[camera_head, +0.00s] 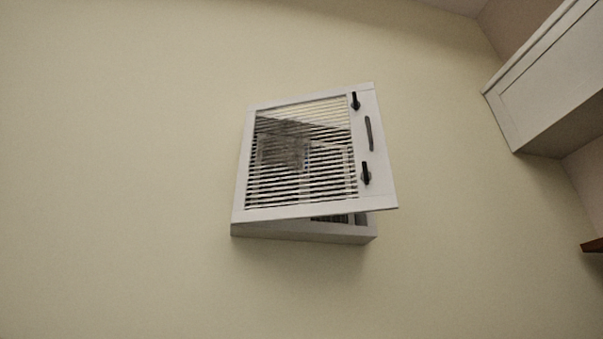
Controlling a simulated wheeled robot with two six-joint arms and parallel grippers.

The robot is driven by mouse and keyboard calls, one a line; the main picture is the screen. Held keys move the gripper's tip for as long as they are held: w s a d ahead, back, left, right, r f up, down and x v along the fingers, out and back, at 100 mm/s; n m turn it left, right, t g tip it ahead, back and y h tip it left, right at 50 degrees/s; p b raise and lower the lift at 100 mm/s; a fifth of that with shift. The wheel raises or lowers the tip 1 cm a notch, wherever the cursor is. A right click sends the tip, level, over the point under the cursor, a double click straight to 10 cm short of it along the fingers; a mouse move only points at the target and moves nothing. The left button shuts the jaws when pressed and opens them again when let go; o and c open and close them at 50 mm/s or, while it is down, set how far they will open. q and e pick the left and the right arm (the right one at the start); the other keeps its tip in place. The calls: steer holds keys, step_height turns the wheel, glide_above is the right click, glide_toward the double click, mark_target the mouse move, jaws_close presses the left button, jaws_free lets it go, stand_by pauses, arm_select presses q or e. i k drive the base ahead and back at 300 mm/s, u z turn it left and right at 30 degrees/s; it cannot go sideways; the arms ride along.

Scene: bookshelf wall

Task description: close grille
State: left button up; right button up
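The white louvred grille (242,176) is hinged at its left side on a shallow white frame (300,232) fixed to the wall. The grille stands partly open, with its right edge swung out away from the wall. A gap shows along the bottom, between the grille and the frame. On the right border of the grille are two black latches (355,101) and a dark curved handle (369,133) between them. Dim shapes show behind the slats, too unclear to name. Neither of my grippers is in view.
The plain cream wall (110,170) around the grille is bare. A white cabinet (550,75) juts out at the upper right. A brown shelf edge (593,245) shows at the far right. Free room lies left of and below the grille.

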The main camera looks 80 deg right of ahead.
mark_target(368, 144)
steer(key=z, duration=1.55)
